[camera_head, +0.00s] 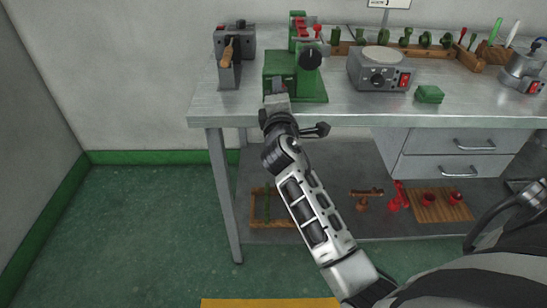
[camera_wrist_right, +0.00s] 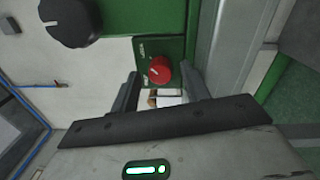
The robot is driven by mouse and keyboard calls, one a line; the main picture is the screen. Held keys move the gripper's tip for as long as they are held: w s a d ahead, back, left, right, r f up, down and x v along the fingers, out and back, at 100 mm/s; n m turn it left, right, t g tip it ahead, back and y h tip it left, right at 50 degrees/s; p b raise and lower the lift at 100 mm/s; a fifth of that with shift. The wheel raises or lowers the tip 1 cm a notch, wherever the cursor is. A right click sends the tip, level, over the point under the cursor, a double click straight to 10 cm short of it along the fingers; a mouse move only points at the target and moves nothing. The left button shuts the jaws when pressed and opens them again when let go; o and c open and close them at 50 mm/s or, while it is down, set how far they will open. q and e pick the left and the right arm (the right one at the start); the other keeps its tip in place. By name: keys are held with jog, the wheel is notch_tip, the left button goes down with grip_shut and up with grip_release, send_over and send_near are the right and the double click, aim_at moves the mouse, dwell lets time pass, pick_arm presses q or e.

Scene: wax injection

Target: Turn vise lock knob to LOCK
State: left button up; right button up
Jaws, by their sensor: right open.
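The vise lock knob looks to be the round red knob (camera_wrist_right: 159,70) on a small green panel (camera_wrist_right: 172,47) in the right wrist view. A pale pointer mark shows on its face; the small labels beside it are too blurred to read surely. My right gripper (camera_wrist_right: 160,84) is open, with one finger on each side of the knob in that view. I cannot tell whether they touch it. In the head view my right gripper (camera_head: 276,92) is at the lower front of the green machine (camera_head: 310,88), and the red knob is hidden there. My left gripper is not in view.
A large black knob (camera_head: 310,55) sits above on the green machine. A grey device with a wooden handle (camera_head: 228,50) stands to the left, and a grey unit with a round plate (camera_head: 381,70) to the right. The bench front edge (camera_head: 370,119) runs beneath.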

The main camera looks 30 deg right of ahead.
jog(key=n+p, duration=0.1)
jog(key=n, duration=0.1)
jog(key=n+p, duration=0.2)
jog(key=n, duration=0.1)
jog(key=n+p, duration=0.2)
jog(key=n, duration=0.1)
jog(key=shift+d+r+y, duration=0.15)
jog(key=shift+r+y, duration=0.15)
jog(key=shift+r, duration=0.05)
jog(key=n+p, duration=0.4)
jog(key=n, duration=0.5)
jog(key=shift+p, duration=0.35)
jog(key=shift+n+p, duration=0.35)
jog(key=shift+n, duration=0.65)
jog(key=b+v, duration=0.2)
jog(key=v, duration=1.4)
jog(key=s+a+f+m+g+y+b, duration=0.1)
jog(key=s+a+f+m+g+y, duration=0.1)
jog(key=s+a+f+m+y, duration=0.2)
jog(key=s+a+f+m+g+y+b, duration=0.1)
jog(key=s+a+f+m+y, duration=0.3)
jog(key=f+m, duration=0.7)
jog(key=shift+a+m+g+y, duration=0.35)
jog(key=shift+m+g+y, duration=0.4)
jog(key=shift+m, duration=2.15)
